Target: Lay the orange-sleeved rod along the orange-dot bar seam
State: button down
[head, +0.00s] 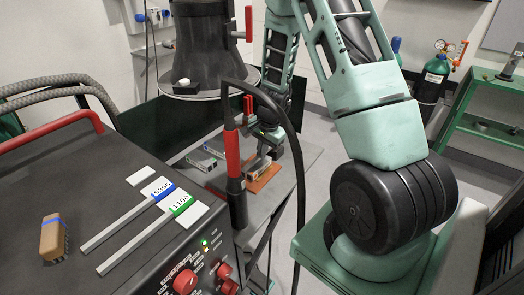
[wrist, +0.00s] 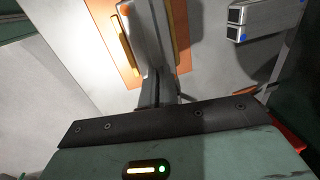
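In the wrist view a grey bar (wrist: 150,40) with an orange dot (wrist: 127,11) on its end lies on an orange plate (wrist: 183,40). A narrow yellow-orange strip (wrist: 121,40) runs along its left side; I cannot tell whether this is the rod's sleeve. The orange plate also shows in the head view (head: 264,179). My gripper (wrist: 157,95) is right by the bar, with its dark fingers partly hidden by its own body. I cannot make out the finger gap or a rod in it.
Rods with a blue sleeve (head: 165,192) and a green sleeve (head: 181,206) lie on the dark console, near a brush (head: 53,238). Grey bars with blue marks (wrist: 265,18) stand beside the orange plate. A red-handled torch (head: 233,155) with a black cable hangs before the worktable.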

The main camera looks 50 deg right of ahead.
jog(key=shift+f+b, duration=0.45)
dwell(0.5)
jog(key=c, duration=1.6)
grip_release()
jog(key=shift+c, duration=0.2)
jog(key=shift+o, duration=0.3)
jog(key=shift+s, duration=0.1)
jog(key=s+r+p, duration=0.2)
jog(key=s+r, duration=0.1)
jog(key=r, duration=1.4)
jog(key=shift+d+r, duration=0.2)
